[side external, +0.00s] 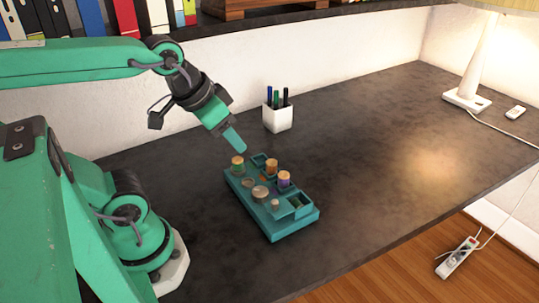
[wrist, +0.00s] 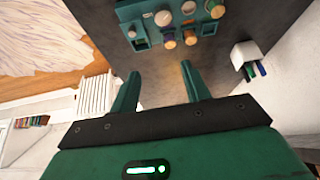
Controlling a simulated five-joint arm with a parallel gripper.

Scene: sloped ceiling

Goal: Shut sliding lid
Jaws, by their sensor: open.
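A teal board (side external: 285,231) lies on the dark desk. It carries several round knobs and cylinders with wooden, orange and purple parts, plus small recessed compartments. One compartment (side external: 298,201) near its right end is at least partly open; a flat teal piece beside it may be the sliding lid, but I cannot tell surely. The board also shows at the top of the wrist view (wrist: 170,25). My gripper (side external: 237,141) is above the board's far left end, apart from it. In the wrist view its two fingers (wrist: 160,88) are spread with nothing between them.
A white cup with pens (side external: 277,117) stands behind the board and shows at right in the wrist view (wrist: 243,54). A lamp (side external: 470,65) stands at the far right. A power strip (side external: 457,258) lies on the wooden floor. The desk right of the board is clear.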

